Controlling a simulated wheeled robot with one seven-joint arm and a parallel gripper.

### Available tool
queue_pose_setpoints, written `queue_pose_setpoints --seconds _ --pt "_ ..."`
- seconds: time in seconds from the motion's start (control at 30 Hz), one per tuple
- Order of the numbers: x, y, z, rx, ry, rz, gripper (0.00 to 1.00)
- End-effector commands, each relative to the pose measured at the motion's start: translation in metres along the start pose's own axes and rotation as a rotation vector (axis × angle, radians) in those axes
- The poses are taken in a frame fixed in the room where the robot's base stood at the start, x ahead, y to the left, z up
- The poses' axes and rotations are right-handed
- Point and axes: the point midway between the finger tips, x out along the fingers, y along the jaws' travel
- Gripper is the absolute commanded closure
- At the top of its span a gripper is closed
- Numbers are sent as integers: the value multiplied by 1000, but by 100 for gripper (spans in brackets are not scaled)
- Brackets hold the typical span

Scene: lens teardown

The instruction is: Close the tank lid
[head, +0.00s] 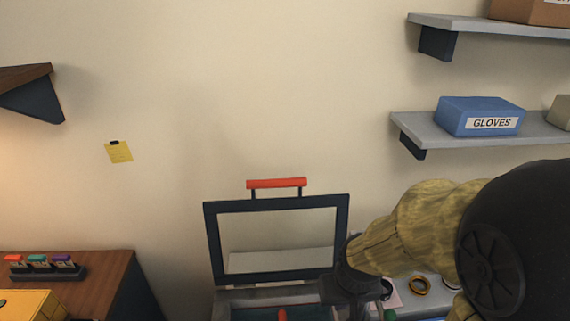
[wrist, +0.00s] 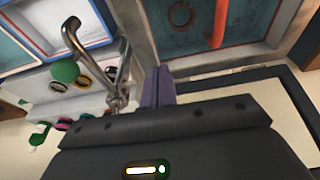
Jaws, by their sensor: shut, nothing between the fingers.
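The tank lid (head: 213,245) stands raised and roughly upright in the head view, a dark frame around a clear pane with a red handle (head: 276,183) along its top edge. Below it, only a strip of the tank (head: 235,297) shows. In the wrist view the tank's teal inside (wrist: 180,42) holds a red bar (wrist: 218,25). My gripper (wrist: 158,76) is shut and empty, its purple-grey fingers together beside the tank's rim. In the head view my dark wrist is at the lid's lower right corner, and the fingertips are hidden; contact cannot be told.
Shelves with a blue gloves box (head: 481,116) hang at the upper right. A brown cabinet (head: 100,275) stands at the left. The wall area above the lid is clear.

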Motion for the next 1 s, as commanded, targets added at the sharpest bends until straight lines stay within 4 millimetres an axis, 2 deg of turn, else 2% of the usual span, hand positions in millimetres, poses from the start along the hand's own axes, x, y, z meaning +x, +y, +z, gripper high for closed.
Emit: queue_pose_setpoints --seconds 0.3,0.37,0.47,0.57,0.8,1.0 --pt "-1 0 -1 -1 1 0 100" --pt "-4 -1 -6 -2 3 0 100" --pt "-17 -6 -26 -9 10 -1 100" --pt "-38 -14 -60 -20 21 -2 100" --pt "-112 -50 -164 -40 54 -2 100" --pt "-166 -82 -234 -35 83 0 100"
